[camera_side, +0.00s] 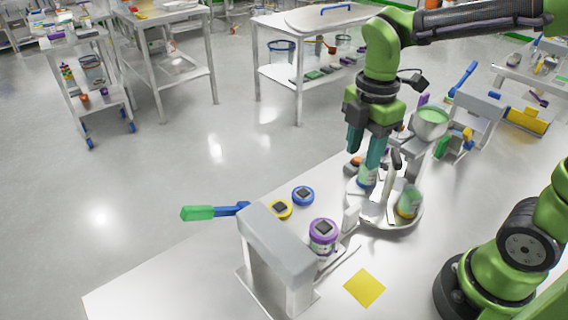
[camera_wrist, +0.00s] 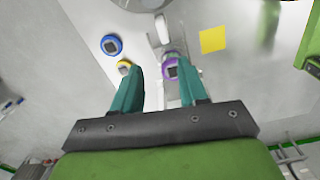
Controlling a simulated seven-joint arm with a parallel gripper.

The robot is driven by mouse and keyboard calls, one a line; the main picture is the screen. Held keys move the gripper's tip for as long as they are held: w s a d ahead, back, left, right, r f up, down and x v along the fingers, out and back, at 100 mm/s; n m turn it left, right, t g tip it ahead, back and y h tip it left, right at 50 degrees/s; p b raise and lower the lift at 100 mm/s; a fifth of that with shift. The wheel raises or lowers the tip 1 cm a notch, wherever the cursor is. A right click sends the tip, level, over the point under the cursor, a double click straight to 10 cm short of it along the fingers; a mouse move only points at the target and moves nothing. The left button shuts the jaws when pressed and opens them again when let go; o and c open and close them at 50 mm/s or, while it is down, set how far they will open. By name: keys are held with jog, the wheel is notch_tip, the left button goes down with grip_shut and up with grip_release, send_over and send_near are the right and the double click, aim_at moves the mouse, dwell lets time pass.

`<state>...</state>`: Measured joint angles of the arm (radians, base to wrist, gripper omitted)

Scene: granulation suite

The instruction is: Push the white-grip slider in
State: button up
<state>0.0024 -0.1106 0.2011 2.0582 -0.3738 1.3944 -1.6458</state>
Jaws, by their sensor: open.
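My gripper (camera_side: 363,160) has two teal fingers, which hang apart and empty above the round white tray. In the wrist view my gripper (camera_wrist: 162,78) is also open. The slider's white grip (camera_side: 350,218) appears as a small upright white block between the tray and a purple-lidded jar (camera_side: 323,237). In the wrist view the white grip (camera_wrist: 162,30) lies beyond the fingertips, above the purple-lidded jar (camera_wrist: 170,68). My gripper is apart from the grip. The slider's travel under the grey arch (camera_side: 272,240) is partly hidden.
A green-and-blue handle (camera_side: 205,213) sticks out left of the arch. A blue disc (camera_side: 303,195) and yellow disc (camera_side: 281,209) lie beside it. The round tray (camera_side: 391,226) holds several containers. A yellow square (camera_side: 364,288) lies flat in front; the table around it is clear.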

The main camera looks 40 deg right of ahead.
aim_at(353, 209)
jog(key=shift+n, duration=0.8)
notch_tip(353, 209, down, 17)
jog(key=shift+s+r, duration=0.1)
jog(key=shift+s, duration=0.05)
grip_shut()
